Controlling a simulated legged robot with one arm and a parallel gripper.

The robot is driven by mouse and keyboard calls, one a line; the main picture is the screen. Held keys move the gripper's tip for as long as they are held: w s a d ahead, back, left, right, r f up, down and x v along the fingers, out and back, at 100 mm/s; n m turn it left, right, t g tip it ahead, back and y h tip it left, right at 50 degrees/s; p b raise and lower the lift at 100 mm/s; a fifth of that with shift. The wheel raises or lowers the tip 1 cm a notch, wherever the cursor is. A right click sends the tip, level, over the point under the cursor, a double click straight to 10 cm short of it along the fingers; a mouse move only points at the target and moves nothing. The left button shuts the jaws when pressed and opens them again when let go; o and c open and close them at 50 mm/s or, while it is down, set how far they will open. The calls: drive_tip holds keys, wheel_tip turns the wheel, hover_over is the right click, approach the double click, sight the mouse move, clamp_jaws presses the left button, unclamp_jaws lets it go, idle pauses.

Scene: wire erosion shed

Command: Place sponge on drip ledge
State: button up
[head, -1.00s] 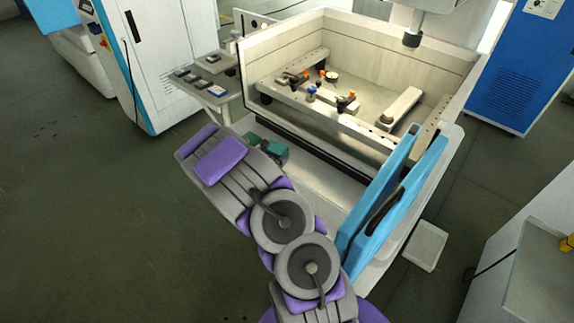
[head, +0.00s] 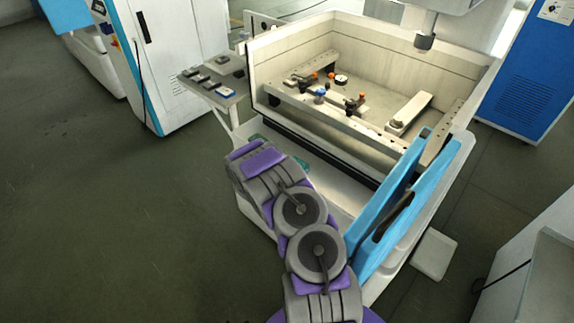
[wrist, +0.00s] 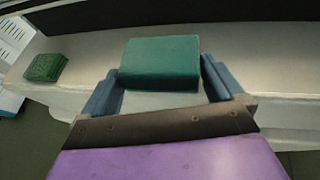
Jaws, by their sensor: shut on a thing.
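The sponge, a teal-green block (wrist: 160,62), sits between the two blue-grey fingers of my gripper (wrist: 160,74) in the wrist view. My gripper is shut on it. The drip ledge is the pale shelf (head: 335,192) along the front of the machine tank; it fills the wrist view behind the sponge (wrist: 272,82). The sponge appears over or at the ledge; I cannot tell whether it touches it. In the head view my arm hides the gripper and most of the sponge.
A darker green block (wrist: 45,67) lies on the ledge at left. Blue door panels (head: 395,210) stand at the ledge's right end. The open tank (head: 375,95) holds clamps and fixtures. A small side tray (head: 215,78) is at left. The ledge between is clear.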

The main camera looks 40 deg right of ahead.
drive_tip(key=w, duration=0.2)
drive_tip(key=w+d, duration=0.1)
drive_tip(key=w, duration=0.1)
drive_tip(key=w+d+b, duration=0.1)
drive_tip(key=w, duration=0.1)
drive_tip(key=shift+w+f, duration=0.3)
drive_tip(key=shift+w, duration=0.1)
drive_tip(key=shift+w+d+f, duration=0.1)
drive_tip(key=shift+w+d, duration=0.5)
drive_tip(key=shift+w, duration=0.2)
wheel_tip(320, 180, down, 4)
drive_tip(key=shift+a+r+b, duration=0.1)
drive_tip(key=shift+r+b, duration=0.1)
drive_tip(key=shift+b, duration=0.6)
drive_tip(key=shift+s+r, duration=0.1)
drive_tip(key=o, duration=0.6)
drive_tip(key=shift+o, duration=0.2)
